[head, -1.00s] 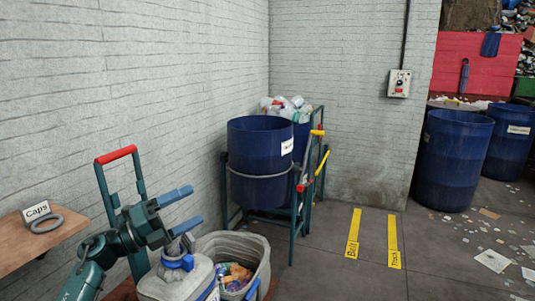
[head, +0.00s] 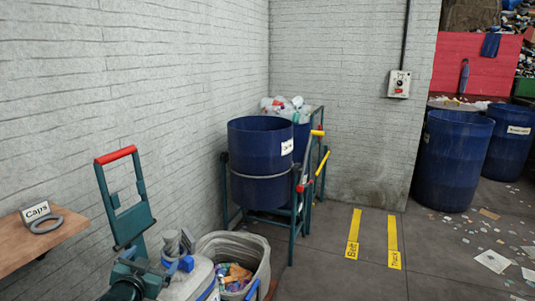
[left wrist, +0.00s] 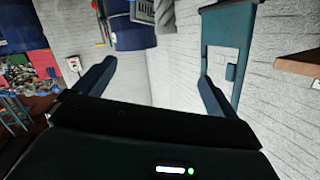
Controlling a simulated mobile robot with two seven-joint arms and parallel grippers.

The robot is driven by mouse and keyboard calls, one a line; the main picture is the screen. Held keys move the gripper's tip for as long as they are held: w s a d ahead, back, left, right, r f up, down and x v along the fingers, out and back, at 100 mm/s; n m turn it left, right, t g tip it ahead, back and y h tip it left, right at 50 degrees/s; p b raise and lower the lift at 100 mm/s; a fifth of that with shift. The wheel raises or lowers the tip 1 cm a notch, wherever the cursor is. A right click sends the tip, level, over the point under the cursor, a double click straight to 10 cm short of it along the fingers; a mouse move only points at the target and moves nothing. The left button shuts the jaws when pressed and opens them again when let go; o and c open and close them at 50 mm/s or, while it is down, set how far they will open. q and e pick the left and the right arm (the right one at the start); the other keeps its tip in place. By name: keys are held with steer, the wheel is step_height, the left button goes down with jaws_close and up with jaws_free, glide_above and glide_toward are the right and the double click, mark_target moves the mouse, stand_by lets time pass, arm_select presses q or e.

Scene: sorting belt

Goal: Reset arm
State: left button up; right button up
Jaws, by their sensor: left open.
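My left gripper shows in the left wrist view (left wrist: 153,88) with its two blue fingers wide apart. Only the pale wall shows between them; nothing is held. In the head view my left arm is low at the bottom left edge, beside a white container with blue parts (head: 195,283). The fingers cannot be made out clearly there. My right gripper is in neither view.
A teal trolley frame with a red handle (head: 116,155) stands behind my arm. A grey bin (head: 262,262) holds colourful scraps. A wooden shelf (head: 45,243) bears a "Caps" sign. A blue barrel (head: 255,160) sits in a stand.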

arm_select(q)
steer(key=s+d+f+g+h, duration=0.1)
steer(key=s+d+f, duration=0.3)
steer(key=s+f, duration=0.25)
steer(key=s+d+f+g+h, duration=0.1)
steer(key=s+d+f, duration=0.35)
steer(key=s, duration=0.25)
steer(key=s+d+f+g, duration=0.1)
steer(key=s+d+f, duration=0.1)
steer(key=s, duration=0.7)
steer(key=s+d+f+g+h, duration=0.1)
steer(key=s+d, duration=0.3)
steer(key=s, duration=0.6)
steer(key=shift+d+f+n+g+h, duration=0.3)
steer(key=shift+d+f+g, duration=0.05)
steer(key=shift+f+g, duration=0.2)
